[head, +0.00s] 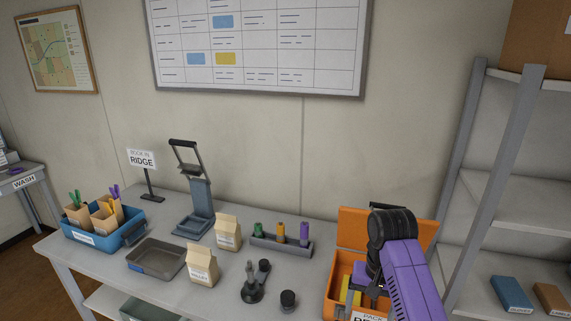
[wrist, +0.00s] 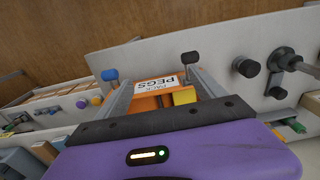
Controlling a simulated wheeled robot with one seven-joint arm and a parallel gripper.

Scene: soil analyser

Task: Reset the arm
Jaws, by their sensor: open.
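My gripper (head: 374,280) is at the end of my purple arm, low over the orange box (head: 333,301) at the right of the bench. In the wrist view my gripper (wrist: 150,67) is open, with its two fingers spread and nothing between the tips. The orange box (wrist: 146,101) shows beyond the fingers, with a label reading PEGS and a yellow block (wrist: 185,96) by the right finger. In the head view my arm hides part of the box. A grey-blue stand with a raised black handle (head: 186,147) stands at the back of the bench.
The bench (head: 215,285) holds a blue caddy (head: 90,238), a grey tray (head: 133,262), two paper bags (head: 202,265), a rack of coloured pegs (head: 270,245) and dark knobbed pieces (head: 252,290). Grey shelving (head: 480,180) stands close on the right. The air above the bench's middle is clear.

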